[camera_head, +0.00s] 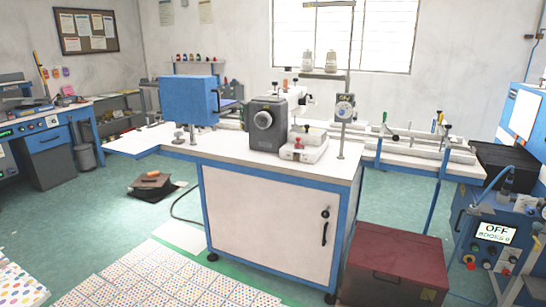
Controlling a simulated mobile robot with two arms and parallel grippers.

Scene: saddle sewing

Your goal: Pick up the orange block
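I cannot make out a clear orange block in the head view. A small orange-red piece (298,143) sits on a low white unit (303,152) at the front right of the sewing table, too small to tell its shape. Another small orange spot (153,174) shows on a dark brown case (152,186) on the floor. Neither of my grippers is in view.
The white-topped table (215,148) with a blue cabinet frame carries a dark motor unit (268,126) and a blue box (189,101). A dark red chest (394,266) stands on the floor at right. Dotted sheets (150,275) cover the front floor.

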